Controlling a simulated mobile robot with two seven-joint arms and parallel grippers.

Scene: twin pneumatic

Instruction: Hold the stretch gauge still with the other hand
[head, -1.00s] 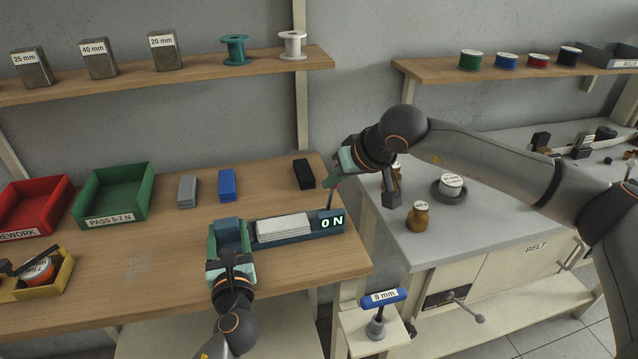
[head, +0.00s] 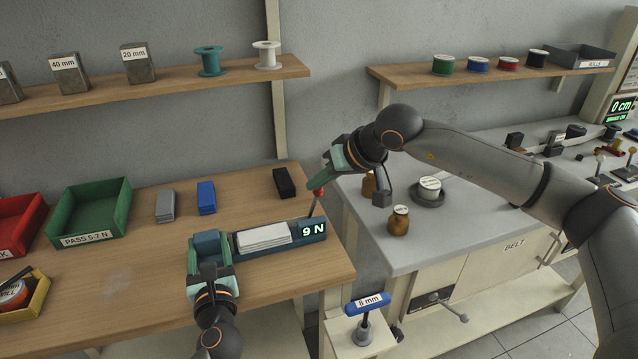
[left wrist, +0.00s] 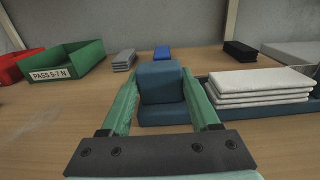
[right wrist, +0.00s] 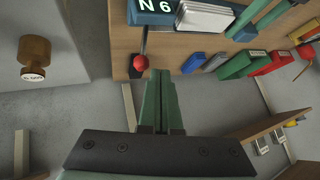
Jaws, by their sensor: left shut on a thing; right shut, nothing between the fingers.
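The stretch gauge (head: 275,243) is a long dark blue base on the wooden bench. A stack of white strips (head: 263,237) lies on it, and its display (head: 313,230) reads 9 N. A lever with a red knob (head: 319,192) stands at its right end; the knob also shows in the right wrist view (right wrist: 140,62). My left gripper (head: 208,242) is shut on the blue block at the gauge's left end, which sits between the fingers in the left wrist view (left wrist: 161,85). My right gripper (head: 312,186) is shut and empty close beside the red knob; I cannot tell whether they touch.
A green tray (head: 90,211) labelled PASS 5-7 N and a red tray stand at the left. Grey (head: 165,205), blue (head: 206,197) and black (head: 283,182) strip stacks lie behind the gauge.

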